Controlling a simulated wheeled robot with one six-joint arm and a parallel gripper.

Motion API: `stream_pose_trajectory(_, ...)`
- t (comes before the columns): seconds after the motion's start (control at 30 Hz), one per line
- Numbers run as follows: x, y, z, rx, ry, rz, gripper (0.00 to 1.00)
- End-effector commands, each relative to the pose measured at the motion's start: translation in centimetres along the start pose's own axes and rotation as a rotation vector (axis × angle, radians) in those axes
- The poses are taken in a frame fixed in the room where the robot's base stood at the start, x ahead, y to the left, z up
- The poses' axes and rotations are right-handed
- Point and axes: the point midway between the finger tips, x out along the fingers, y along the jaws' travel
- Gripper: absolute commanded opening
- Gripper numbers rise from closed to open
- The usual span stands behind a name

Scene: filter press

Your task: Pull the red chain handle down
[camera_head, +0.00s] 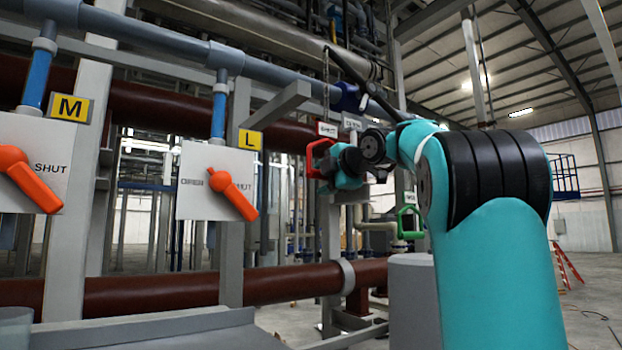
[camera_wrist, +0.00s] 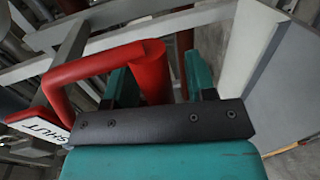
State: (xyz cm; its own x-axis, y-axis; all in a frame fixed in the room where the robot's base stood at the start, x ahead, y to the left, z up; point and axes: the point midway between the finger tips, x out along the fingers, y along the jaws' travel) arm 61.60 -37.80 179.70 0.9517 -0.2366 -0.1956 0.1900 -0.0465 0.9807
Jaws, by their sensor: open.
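The red chain handle (camera_head: 312,157) is a loop hanging below a white tag that appears to read SHUT (camera_head: 328,129). In the wrist view the red handle (camera_wrist: 98,70) runs from the left to the middle, with the SHUT tag (camera_wrist: 40,130) beside it at lower left. My gripper (camera_head: 330,160) is at the handle in the head view. In the wrist view my gripper (camera_wrist: 162,78) has its two teal fingers apart. The handle's thick right-hand bar lies between them, nearer the left finger. I cannot tell whether any finger touches it.
A green handle (camera_head: 410,220) hangs to the right of the red one, beyond my arm. Panels with orange levers (camera_head: 232,190) stand at left, under a yellow L sign (camera_head: 250,139). Brown pipes (camera_head: 200,290) and grey steel posts run behind. Open floor lies at far right.

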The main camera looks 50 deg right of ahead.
Motion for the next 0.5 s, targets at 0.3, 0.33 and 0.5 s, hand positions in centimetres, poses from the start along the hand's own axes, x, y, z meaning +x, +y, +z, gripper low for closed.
stream_pose_trajectory(0.3, 0.32, 0.03, -0.79, -0.002, 0.011, 0.0, 0.44)
stream_pose_trajectory(0.33, 0.32, 0.03, -0.8, -0.002, 0.012, 0.0, 0.37)
stream_pose_trajectory(0.5, 0.3, 0.03, -0.77, -0.002, 0.011, 0.0, 0.0)
